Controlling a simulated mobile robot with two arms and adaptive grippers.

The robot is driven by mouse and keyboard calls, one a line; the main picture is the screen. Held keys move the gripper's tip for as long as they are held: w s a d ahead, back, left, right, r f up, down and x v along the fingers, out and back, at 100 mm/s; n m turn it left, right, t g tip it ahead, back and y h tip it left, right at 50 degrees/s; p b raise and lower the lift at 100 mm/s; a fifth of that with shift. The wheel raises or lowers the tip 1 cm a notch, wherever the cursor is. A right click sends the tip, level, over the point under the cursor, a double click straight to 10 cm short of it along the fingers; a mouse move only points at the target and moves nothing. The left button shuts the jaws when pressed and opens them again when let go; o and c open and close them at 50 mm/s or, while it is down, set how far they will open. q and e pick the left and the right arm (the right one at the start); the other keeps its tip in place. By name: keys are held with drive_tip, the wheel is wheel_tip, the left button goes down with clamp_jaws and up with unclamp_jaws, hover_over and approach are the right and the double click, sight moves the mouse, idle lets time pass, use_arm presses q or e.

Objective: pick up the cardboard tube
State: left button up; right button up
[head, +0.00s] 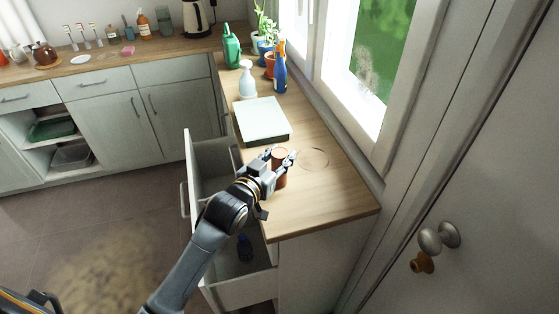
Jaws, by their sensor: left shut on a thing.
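The cardboard tube (281,181) is a brown upright cylinder near the front end of the wooden counter. Its round top rim shows between my fingers. My left gripper (280,157) reaches in from the lower left and is shut on the tube, with a finger on either side. The gripper and wrist hide part of the tube's side. I cannot tell whether its base touches the counter. My right gripper is not in view.
A white box (262,119) lies just behind the tube on the counter (325,203). A thin ring outline marks the counter to the right. Spray bottles and potted plants stand farther back. Open drawers (245,288) jut out below my arm.

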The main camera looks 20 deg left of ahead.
use_arm(q)
drive_tip(key=s+a+r+p, duration=0.4)
drive_tip(key=s+a+r, duration=0.1)
drive_tip(key=s+r, duration=0.7)
drive_tip(key=shift+s+a, duration=0.15)
drive_tip(key=shift+s, duration=0.3)
